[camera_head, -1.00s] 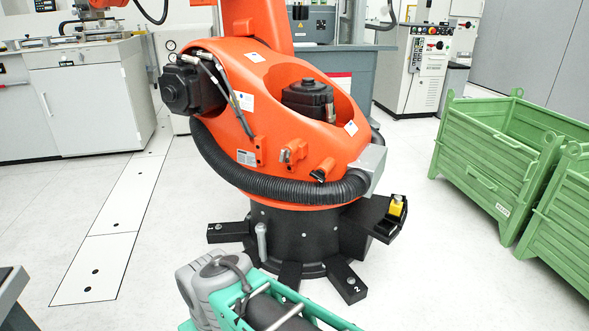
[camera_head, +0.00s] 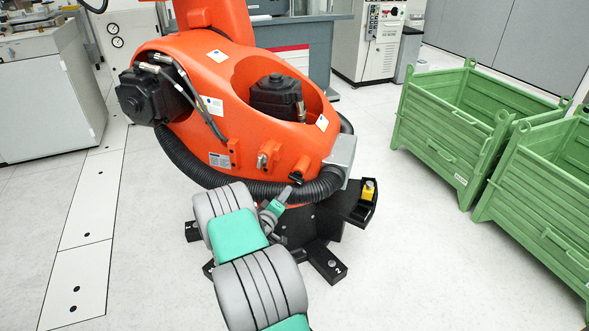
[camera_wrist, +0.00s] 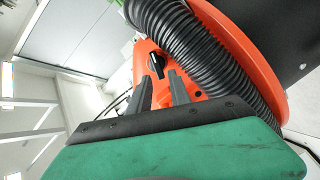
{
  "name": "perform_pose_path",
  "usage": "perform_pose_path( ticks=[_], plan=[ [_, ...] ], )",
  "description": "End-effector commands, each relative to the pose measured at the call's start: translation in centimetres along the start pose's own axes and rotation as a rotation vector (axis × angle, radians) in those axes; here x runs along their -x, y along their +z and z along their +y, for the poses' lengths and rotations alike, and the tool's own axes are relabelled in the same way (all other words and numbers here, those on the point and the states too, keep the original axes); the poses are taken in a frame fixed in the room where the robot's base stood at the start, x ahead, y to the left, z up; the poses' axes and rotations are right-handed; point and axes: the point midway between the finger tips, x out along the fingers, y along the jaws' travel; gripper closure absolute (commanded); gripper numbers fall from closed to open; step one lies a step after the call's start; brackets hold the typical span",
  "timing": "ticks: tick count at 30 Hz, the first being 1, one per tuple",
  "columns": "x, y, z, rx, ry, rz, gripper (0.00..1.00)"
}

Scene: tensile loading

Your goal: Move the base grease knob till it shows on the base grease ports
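A small black knob (camera_wrist: 156,65) sits on the orange base of the big robot in the wrist view; I take it as the base grease knob. It shows small in the head view (camera_head: 296,178), near the black corrugated hose. My gripper (camera_wrist: 160,86) is open, its two grey fingers apart with the knob just beyond and between their tips; nothing is seen held. In the head view my gripper (camera_head: 284,194) is just below the knob. An orange fitting (camera_head: 267,155) lies up and left of it. I cannot read any port label or tell the knob's setting.
The black corrugated hose (camera_head: 220,181) curves around the orange base (camera_head: 195,70), close to my gripper. Black feet and a yellow block (camera_head: 368,190) stand at its foot. Green crates (camera_head: 450,130) are at the right. The floor between is clear.

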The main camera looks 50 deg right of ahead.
Motion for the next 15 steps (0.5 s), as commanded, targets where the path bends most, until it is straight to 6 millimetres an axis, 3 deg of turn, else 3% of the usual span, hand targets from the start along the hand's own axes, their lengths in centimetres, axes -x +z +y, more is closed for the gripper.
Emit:
perform_pose_path(
  ticks=[7,15],
  plan=[
    [-1.5,1.2,0.2,0.123,0.068,0.089,0.76],
    [-6.5,0.8,0.4,0.119,0.069,0.088,0.76]
  ],
)
